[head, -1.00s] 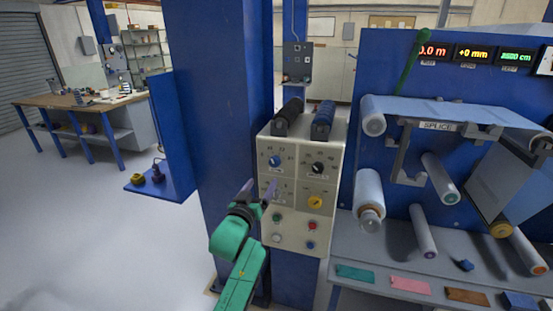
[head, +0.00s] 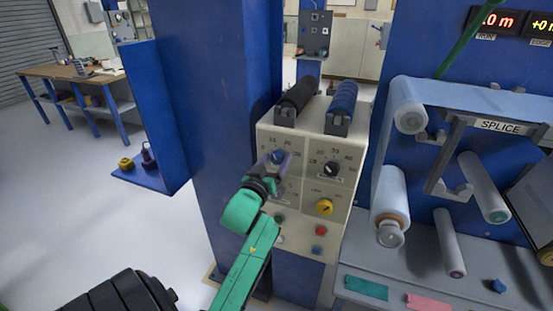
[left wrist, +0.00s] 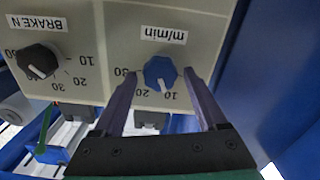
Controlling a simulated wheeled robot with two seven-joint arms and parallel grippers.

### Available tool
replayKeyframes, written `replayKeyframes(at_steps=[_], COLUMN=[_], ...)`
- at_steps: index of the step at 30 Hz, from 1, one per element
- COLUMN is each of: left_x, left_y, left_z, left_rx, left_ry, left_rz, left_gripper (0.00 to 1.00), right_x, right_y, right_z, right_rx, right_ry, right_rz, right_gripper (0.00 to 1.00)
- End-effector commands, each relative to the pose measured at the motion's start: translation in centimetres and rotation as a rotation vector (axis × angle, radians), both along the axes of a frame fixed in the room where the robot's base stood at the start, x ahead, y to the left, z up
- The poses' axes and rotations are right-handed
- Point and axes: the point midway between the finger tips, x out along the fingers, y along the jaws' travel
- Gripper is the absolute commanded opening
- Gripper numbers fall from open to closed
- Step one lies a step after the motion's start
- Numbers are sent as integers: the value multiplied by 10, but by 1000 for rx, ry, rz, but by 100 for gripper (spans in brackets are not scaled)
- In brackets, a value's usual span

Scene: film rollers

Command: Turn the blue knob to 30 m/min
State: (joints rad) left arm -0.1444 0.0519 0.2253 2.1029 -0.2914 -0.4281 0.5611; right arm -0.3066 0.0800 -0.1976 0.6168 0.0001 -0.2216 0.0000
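The blue knob (head: 278,157) is at the upper left of the cream control panel (head: 345,192). In the left wrist view, which shows the panel upside down, the blue knob (left wrist: 158,72) sits by the "m/min" label (left wrist: 164,35). Its white pointer line is near the 10 mark, with 20 and 30 further around the dial. My left gripper (head: 273,168) is at the panel, its two purple fingers open, one on each side of the knob. Gaps show between fingers and knob in the left wrist view. My right gripper is not in view.
A black "BRAKE N" knob (left wrist: 38,62) is beside the blue one. A yellow knob (head: 324,207) and several buttons are lower on the panel. Two rollers, black (head: 297,94) and blue (head: 343,98), lie on top. A blue column (head: 215,120) stands close at the left.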

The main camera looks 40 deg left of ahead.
Motion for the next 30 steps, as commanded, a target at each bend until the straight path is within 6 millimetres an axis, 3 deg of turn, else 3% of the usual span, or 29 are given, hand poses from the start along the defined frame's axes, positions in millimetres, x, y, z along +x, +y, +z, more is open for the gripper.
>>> replayKeyframes(at_steps=[1,5,17,30], left_x=[0,0,0,1], left_y=[0,0,0,-1], left_z=[0,0,0,1], left_rx=[0,0,53,356], left_ry=[0,0,19,127], left_rz=[0,0,0,-1], left_gripper=[51,1,0,0], right_x=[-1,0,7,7], right_y=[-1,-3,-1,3], right_z=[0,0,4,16], right_rx=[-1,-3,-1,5], right_ry=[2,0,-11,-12], right_rz=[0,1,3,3], right_gripper=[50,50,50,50])
